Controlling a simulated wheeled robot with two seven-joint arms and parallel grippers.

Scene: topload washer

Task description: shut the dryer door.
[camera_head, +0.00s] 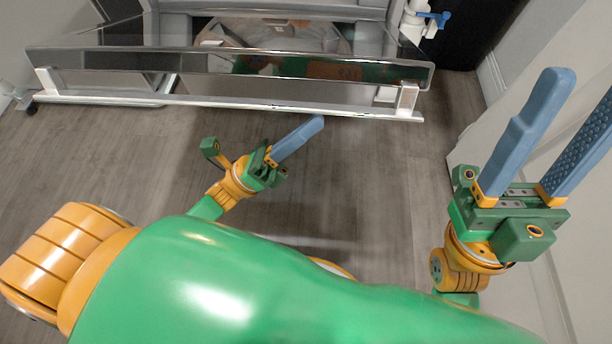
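The dryer door appears to be the wide glossy panel (130,59) across the top, standing out toward me, with a pale handle bar (235,104) along its near side. A grey appliance body with a recess shows behind it; the hinge is not clear. My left gripper (318,122) is below the handle bar and apart from it, pointing up and right. Only one blue finger shows, so its opening is unclear. My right gripper (582,88) is at the right, pointing up, with two blue fingers spread apart and nothing between them. It is well right of the door.
A white pipe fitting with a blue lever (432,18) stands right of the appliance, beside a dark area. A pale wall or panel (490,130) runs close behind my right gripper. The wood-look floor (370,170) between the grippers is clear.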

